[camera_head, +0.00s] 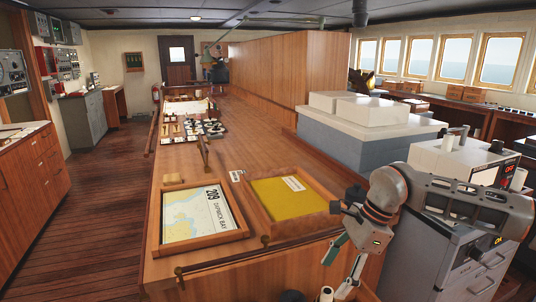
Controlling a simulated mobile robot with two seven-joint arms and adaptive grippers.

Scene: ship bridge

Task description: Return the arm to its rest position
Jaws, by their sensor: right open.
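My right arm (450,200) comes in from the right, bent, with a grey link and an orange-banded joint. My right gripper (337,277) hangs from it, pointing down and to the left, with its fingers apart. I see nothing between the fingers. It shows in front of the near right end of the wooden chart counter, close to the yellow tray's right corner. I cannot tell whether it is above the counter or beside it. My left gripper is not in view.
On the counter (185,165) lie a framed chart (196,217) and a wooden tray with a yellow bottom (285,200). A wooden rail (225,261) runs along its near edge. Grey cabinets (430,250) stand on the right. Open plank floor (95,225) lies left.

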